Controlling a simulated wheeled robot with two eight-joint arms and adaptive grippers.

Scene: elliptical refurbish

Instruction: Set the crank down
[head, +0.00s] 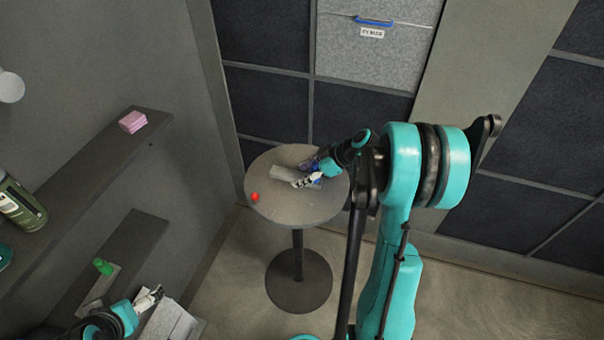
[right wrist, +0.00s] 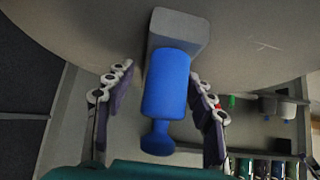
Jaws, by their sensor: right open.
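The crank (head: 286,174) lies on the round grey table (head: 318,210), its pale grey part showing in the head view. In the right wrist view its blue handle (right wrist: 167,85) points toward me, with a grey block end (right wrist: 182,29) at the tabletop. My right gripper (head: 310,181) is open at the crank. Its fingers also show in the right wrist view (right wrist: 160,108), one on each side of the blue handle with gaps between. My left gripper (head: 150,298) is low at the left, by the lower shelf, too small to tell its state.
A red ball-like piece (head: 255,197) is at the table's left edge. A pink block (head: 132,121) sits on the upper left shelf, and a green piece (head: 103,266) on the lower one. A grey cabinet (head: 377,50) stands behind. The table's front part is clear.

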